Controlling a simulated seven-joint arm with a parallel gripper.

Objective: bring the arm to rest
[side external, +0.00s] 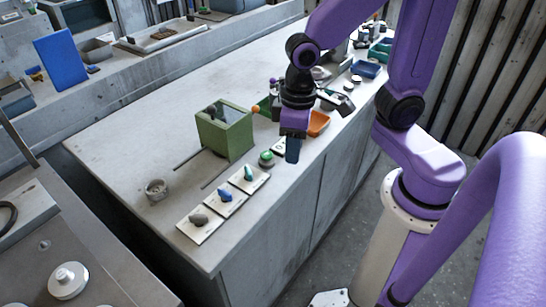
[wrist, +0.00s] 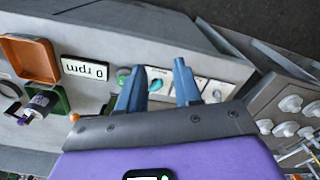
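My gripper (side external: 292,152) hangs over the front edge of the grey bench (side external: 130,135), fingers pointing down. In the wrist view its two blue fingers (wrist: 159,68) stand apart with nothing held between them. A green button (side external: 267,159) sits near the front edge, beside my gripper in the picture. Three white plates with a grey knob (side external: 199,219), a blue knob (side external: 226,194) and a green knob (side external: 248,173) lie in a row along the edge.
An orange tray (side external: 319,123) and a blue tray (side external: 367,68) stand behind my gripper. The bench's left middle is largely clear.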

